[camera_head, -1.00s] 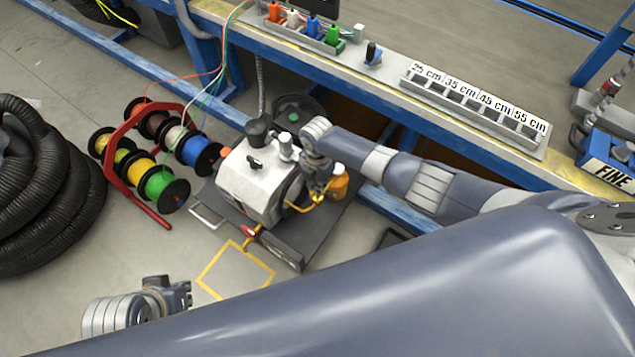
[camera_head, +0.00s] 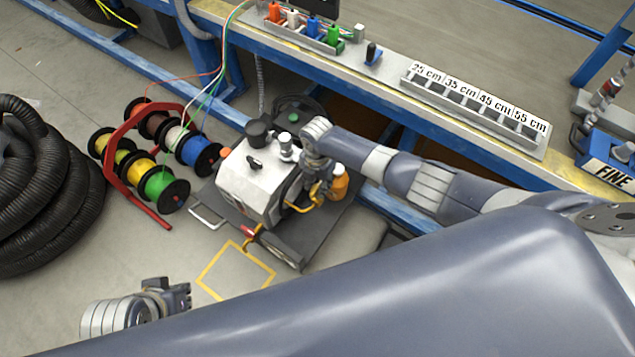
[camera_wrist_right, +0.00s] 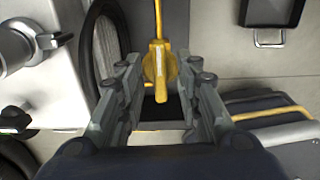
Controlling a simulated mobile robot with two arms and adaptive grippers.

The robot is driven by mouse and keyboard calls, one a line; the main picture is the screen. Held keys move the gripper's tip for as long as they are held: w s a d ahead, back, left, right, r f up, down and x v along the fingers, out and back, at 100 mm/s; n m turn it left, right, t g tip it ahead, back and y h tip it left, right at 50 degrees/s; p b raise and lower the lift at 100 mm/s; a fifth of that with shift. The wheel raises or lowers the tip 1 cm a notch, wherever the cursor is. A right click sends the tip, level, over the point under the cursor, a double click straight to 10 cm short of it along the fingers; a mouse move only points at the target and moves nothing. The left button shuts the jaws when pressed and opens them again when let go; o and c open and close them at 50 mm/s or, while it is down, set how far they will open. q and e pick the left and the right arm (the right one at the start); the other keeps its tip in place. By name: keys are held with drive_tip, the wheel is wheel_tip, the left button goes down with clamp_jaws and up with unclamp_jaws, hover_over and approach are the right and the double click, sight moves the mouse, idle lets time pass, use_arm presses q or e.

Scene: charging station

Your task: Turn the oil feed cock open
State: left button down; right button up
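The oil feed cock is a yellow lever on a yellow pipe; in the right wrist view the cock (camera_wrist_right: 158,66) lies between my right fingers, with a dark opening below it. In the head view the yellow pipework (camera_head: 304,206) runs along the right side of the white machine (camera_head: 252,182). My right gripper (camera_wrist_right: 163,78) is open, one finger on each side of the cock, with gaps visible. In the head view the right gripper (camera_head: 318,182) hangs over the pipework and partly hides the cock. My left gripper (camera_head: 184,297) hangs low left, far from the machine; its finger opening is unclear.
An orange bottle (camera_head: 341,183) stands close right of my right gripper. The machine sits on a dark base (camera_head: 272,248) beside a wheel (camera_wrist_right: 102,45). A red rack with cable spools (camera_head: 155,180) stands left. The blue-framed bench (camera_head: 390,205) runs behind.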

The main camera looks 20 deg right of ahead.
drive_tip(key=shift+r, duration=0.15)
wheel_tip(320, 180, up, 12)
idle(0.6)
idle(0.4)
